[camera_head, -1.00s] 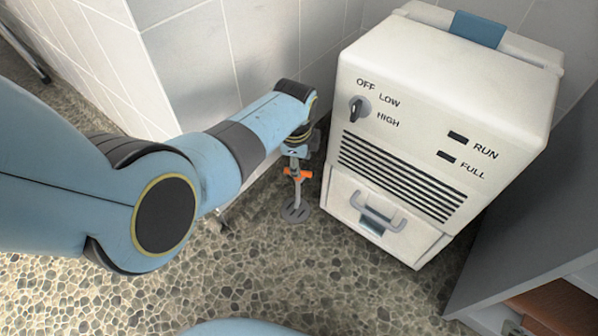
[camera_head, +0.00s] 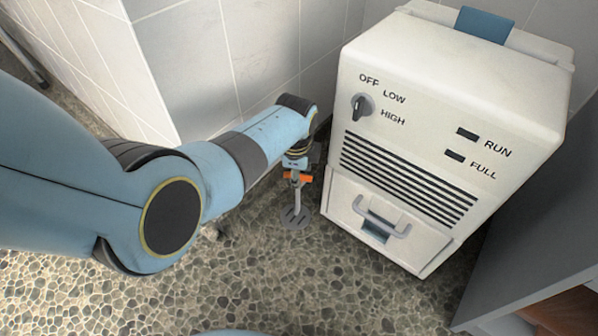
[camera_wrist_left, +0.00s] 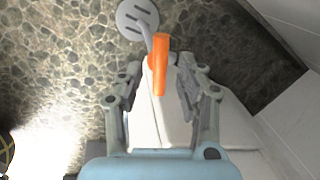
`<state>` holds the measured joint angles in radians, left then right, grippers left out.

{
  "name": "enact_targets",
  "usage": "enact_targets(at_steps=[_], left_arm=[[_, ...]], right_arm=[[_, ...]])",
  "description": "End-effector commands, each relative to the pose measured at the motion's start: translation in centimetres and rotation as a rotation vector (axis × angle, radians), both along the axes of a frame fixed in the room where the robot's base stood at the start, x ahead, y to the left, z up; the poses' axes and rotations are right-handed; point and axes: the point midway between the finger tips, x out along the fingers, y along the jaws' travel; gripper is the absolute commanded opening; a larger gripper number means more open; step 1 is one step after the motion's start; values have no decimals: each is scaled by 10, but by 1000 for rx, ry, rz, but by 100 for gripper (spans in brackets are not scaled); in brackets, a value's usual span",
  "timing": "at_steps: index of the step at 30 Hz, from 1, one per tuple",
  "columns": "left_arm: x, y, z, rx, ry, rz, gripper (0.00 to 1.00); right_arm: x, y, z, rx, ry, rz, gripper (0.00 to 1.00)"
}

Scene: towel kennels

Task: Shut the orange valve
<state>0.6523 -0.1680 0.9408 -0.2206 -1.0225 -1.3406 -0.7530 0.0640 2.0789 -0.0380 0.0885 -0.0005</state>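The orange valve handle (camera_head: 298,178) sits on a short grey upright pipe above a round slotted floor drain (camera_head: 295,217). In the left wrist view the orange handle (camera_wrist_left: 160,62) is a straight bar pointing toward my gripper, with the drain (camera_wrist_left: 138,18) beyond it. My left gripper (camera_wrist_left: 158,88) is open, its two grey fingers apart on either side of the bar's near end. I cannot tell whether either finger touches it. In the head view the left gripper (camera_head: 297,162) is just above the handle, mostly hidden by my wrist. My right gripper is not in view.
A white dehumidifier (camera_head: 455,75) with a knob, vents and a front drawer stands close to the right of the valve. Tiled walls (camera_head: 258,45) rise behind. A grey cabinet (camera_head: 535,215) is at the far right. The pebbled floor (camera_head: 290,285) in front is clear.

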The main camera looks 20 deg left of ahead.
Motion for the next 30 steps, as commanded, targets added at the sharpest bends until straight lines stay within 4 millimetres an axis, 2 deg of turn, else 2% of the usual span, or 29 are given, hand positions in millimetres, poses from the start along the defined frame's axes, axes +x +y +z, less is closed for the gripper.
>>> enact_targets(at_steps=[1, 8, 17, 24, 30], left_arm=[[0, 0, 0, 0, 0, 0, 29], [0, 0, 0, 0, 0, 0, 0], [0, 1, 2, 1, 0, -34, 0], [1, 2, 5, 1, -2, -236, 0], [-1, 3, 2, 0, 1, -426, 0]], right_arm=[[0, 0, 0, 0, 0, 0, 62], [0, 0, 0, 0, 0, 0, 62], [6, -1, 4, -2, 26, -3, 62], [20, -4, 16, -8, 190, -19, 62], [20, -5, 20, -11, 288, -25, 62]])
